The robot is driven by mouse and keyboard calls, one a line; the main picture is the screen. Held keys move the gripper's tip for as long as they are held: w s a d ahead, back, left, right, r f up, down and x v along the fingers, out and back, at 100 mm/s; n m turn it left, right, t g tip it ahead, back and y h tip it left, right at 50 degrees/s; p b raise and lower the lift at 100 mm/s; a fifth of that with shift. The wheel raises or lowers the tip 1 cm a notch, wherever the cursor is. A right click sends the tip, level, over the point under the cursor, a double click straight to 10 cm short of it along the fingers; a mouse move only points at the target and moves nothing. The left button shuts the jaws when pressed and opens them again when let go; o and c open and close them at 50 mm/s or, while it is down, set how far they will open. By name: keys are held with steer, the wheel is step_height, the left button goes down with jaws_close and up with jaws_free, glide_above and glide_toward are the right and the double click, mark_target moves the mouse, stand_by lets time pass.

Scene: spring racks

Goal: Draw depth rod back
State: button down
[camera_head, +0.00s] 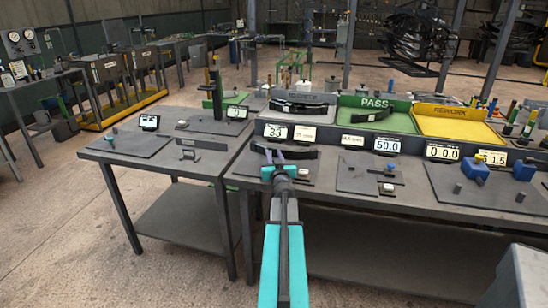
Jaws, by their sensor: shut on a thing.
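I cannot make out the depth rod apart from the jaws. A dark curved strip (306,153) lies just behind the fingertips. A display reading about 33 (275,131) stands behind the strip.
Right of my gripper are a grey plate (357,184) with small fittings, a 50.0 display (387,145) and blue blocks (474,169). Behind stand the green PASS tray (400,122) and yellow REWORK tray (457,128). The left bench (100,153) has free room.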

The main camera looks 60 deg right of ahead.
steer(key=shift+s, duration=0.1)
steer(key=shift+s+a, duration=0.25)
steer(key=shift+a, duration=0.5)
steer(key=shift+s+a, duration=0.25)
steer(key=shift+a, duration=0.5)
steer(key=shift+f, duration=0.15)
steer(key=c, duration=1.8)
jaws_free()
steer(key=shift+a, duration=0.1)
steer(key=o, duration=0.3)
steer(key=shift+s+a, duration=0.1)
